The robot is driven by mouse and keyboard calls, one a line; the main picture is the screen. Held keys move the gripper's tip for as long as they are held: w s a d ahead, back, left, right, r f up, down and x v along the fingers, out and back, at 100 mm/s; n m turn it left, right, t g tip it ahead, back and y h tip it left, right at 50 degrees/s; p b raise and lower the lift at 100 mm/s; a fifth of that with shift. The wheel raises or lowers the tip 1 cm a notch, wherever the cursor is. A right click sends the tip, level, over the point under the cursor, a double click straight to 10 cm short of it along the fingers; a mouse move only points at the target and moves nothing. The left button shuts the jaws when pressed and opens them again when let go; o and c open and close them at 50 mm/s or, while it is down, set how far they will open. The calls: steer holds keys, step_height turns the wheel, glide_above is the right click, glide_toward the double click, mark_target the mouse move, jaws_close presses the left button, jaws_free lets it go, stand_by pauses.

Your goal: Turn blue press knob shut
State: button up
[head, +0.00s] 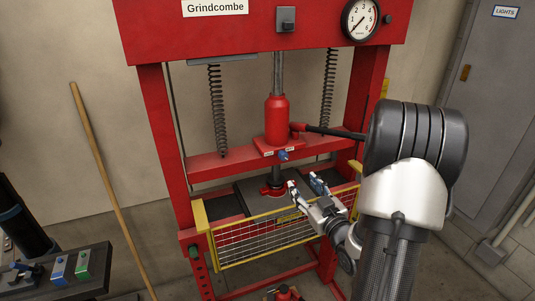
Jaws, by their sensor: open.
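The blue press knob (283,155) is small and sits at the foot of the red bottle jack (277,120), on the red crossbeam of the press (210,165). Its exact turn position is too small to tell. My gripper (304,185) is open and empty. In the picture it shows below and slightly right of the knob, apart from it, in front of the press bed and near the yellow guard.
A yellow mesh guard (265,240) crosses the press front. A black-handled lever (335,132) sticks out right from the jack. A wooden pole (110,180) leans on the wall at left. A bench (60,290) stands lower left, and a grey cabinet (490,110) right.

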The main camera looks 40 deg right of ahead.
mark_target(285, 158)
steer(key=shift+t, duration=0.3)
steer(key=x, duration=0.5)
steer(key=b+x, duration=0.1)
steer(key=x, duration=1)
steer(key=shift+w+d, duration=0.25)
steer(key=shift+d, duration=0.15)
steer(key=shift+c, duration=0.3)
steer(key=c, duration=1)
